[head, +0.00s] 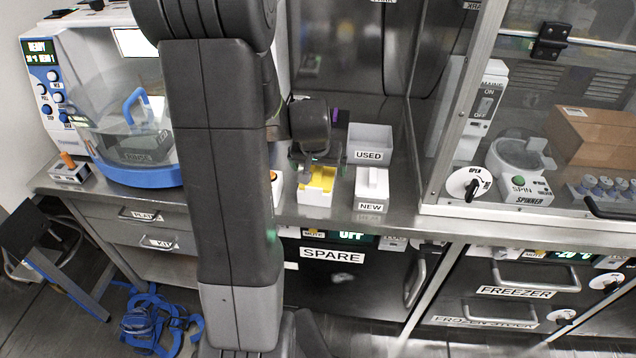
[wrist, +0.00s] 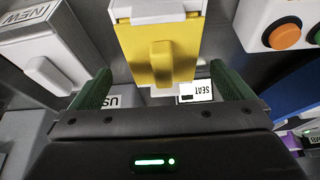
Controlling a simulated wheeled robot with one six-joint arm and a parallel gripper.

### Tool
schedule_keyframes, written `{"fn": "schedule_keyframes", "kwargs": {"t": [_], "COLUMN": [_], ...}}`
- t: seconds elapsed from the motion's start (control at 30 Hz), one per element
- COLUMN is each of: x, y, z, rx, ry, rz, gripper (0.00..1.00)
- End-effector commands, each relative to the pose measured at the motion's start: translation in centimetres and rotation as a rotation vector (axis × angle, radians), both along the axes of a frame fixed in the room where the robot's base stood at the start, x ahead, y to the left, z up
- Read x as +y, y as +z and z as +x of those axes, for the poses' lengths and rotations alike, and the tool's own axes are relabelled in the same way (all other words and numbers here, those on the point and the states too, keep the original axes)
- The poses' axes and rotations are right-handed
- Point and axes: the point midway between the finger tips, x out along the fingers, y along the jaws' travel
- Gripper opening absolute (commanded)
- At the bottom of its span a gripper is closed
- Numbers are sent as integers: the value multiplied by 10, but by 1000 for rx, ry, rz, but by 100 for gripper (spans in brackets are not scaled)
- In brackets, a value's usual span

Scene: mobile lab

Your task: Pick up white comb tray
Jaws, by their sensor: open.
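My gripper (head: 319,163) is open over the bench, just above a yellow plate (head: 322,179) on a white block (head: 314,198). In the wrist view my two green fingers (wrist: 160,76) stand apart on either side of the yellow plate (wrist: 141,42) and its raised tab; I see no grip on it. A white tray-like block with a raised tab (head: 372,180), labelled NEW, stands to the right in the head view and at upper left in the wrist view (wrist: 68,42). No comb teeth show, so I cannot tell which piece is the comb tray.
A grey USED bin (head: 371,134) stands behind the NEW block. A box with an orange button (wrist: 285,35) is close by. A SEAT label (wrist: 197,91) lies near the yellow plate. A glass-fronted cabinet (head: 437,130) bounds the right; a domed machine (head: 125,130) is left.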

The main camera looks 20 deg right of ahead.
Motion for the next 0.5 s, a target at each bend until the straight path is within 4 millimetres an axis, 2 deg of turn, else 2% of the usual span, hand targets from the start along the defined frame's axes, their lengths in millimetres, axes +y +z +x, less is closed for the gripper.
{"fn": "schedule_keyframes", "kwargs": {"t": [0.3, 0.5], "x": [-2, -5], "y": [-36, -48], "z": [9, 14], "rx": [3, 0], "ry": [0, 0], "rz": [2, 1], "gripper": [100, 100]}}
